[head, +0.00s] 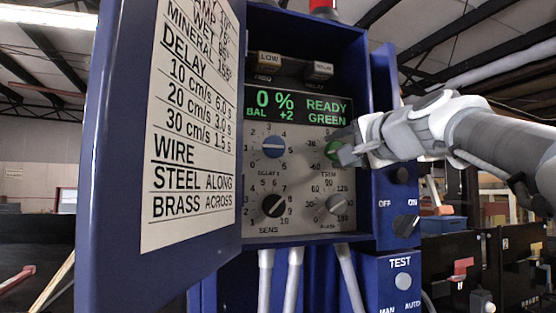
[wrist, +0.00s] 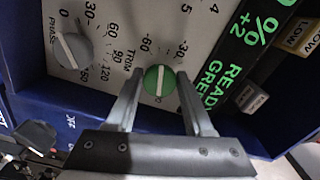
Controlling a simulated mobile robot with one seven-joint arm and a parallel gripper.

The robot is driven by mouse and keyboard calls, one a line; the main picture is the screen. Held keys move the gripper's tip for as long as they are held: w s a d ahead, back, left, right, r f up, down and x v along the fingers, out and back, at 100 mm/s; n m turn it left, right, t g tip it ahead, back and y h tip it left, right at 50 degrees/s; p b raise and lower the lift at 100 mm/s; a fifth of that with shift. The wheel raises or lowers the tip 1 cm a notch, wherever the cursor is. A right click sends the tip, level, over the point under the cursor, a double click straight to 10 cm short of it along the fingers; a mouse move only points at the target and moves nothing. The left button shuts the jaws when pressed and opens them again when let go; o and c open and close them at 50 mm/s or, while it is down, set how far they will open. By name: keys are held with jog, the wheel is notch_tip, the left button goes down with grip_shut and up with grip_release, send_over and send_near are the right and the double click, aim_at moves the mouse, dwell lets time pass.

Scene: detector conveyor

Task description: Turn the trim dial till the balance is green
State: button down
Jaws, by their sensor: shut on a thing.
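The green trim dial (wrist: 159,81) sits at the upper right of the grey control panel, with a white pointer line. My gripper (wrist: 158,84) has its two fingers on either side of the dial, shut on it. In the head view my gripper (head: 340,153) reaches in from the right and partly hides the dial (head: 331,149). The display (head: 299,108) reads 0 %, BAL +2, READY and GREEN in green letters.
A blue delay dial (head: 273,146), a black sens dial (head: 274,205) and a grey phase dial (head: 337,204) share the panel. The open cabinet door (head: 120,215) stands at the left with a printed chart. Switches marked OFF/ON and TEST are at the right.

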jog(key=shift+n, duration=0.5)
jog(key=shift+c, duration=1.6)
grip_release()
jog(key=shift+s+b, duration=0.1)
jog(key=shift+b, duration=0.2)
jog(key=b+v, duration=0.1)
jog(key=v, duration=1.6)
